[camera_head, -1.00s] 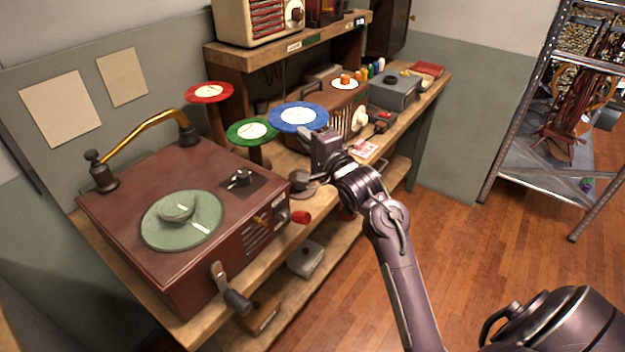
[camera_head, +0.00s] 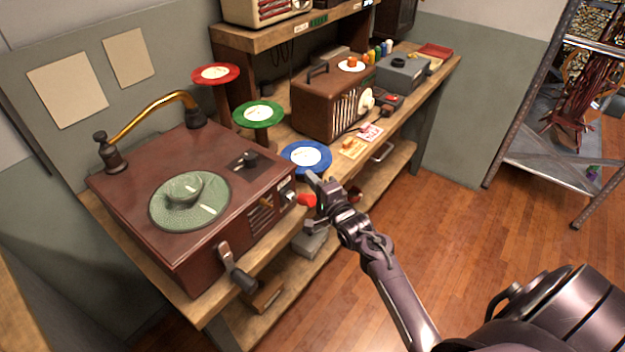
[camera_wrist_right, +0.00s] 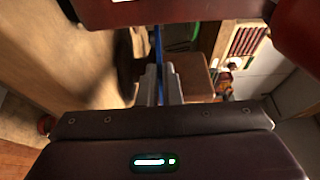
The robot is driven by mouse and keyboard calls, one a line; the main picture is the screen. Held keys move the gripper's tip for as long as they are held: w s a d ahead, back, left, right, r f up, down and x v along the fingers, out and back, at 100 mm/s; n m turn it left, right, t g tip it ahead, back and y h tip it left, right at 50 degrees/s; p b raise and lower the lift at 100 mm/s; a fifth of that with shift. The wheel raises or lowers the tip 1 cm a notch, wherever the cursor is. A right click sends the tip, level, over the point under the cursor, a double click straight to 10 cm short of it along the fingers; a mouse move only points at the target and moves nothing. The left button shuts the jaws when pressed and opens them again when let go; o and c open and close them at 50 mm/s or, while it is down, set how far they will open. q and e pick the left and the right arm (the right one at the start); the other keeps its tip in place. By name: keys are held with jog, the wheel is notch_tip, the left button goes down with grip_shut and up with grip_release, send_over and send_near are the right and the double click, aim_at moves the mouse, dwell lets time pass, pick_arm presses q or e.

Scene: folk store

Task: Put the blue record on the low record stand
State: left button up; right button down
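The blue record (camera_head: 305,158) with a white label lies roughly flat, low at the front of the bench, right of the record player. My right gripper (camera_head: 315,182) is at its near edge. In the right wrist view the record shows edge-on as a thin blue strip (camera_wrist_right: 158,45) between the two fingers (camera_wrist_right: 161,85), which are shut on it. The low record stand cannot be made out; the record hides what is beneath it, and I cannot tell whether it touches a stand. My left gripper is not in view.
A green record (camera_head: 258,114) and a red record (camera_head: 215,74) sit on taller stands behind. The brown record player (camera_head: 130,195) is at left, a brown radio (camera_head: 325,105) behind right. Small cards (camera_head: 353,148) lie on the bench. A red knob (camera_head: 306,200) is near my gripper.

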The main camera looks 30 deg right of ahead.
jog(key=shift+f, duration=0.1)
jog(key=c, duration=1.6)
grip_release()
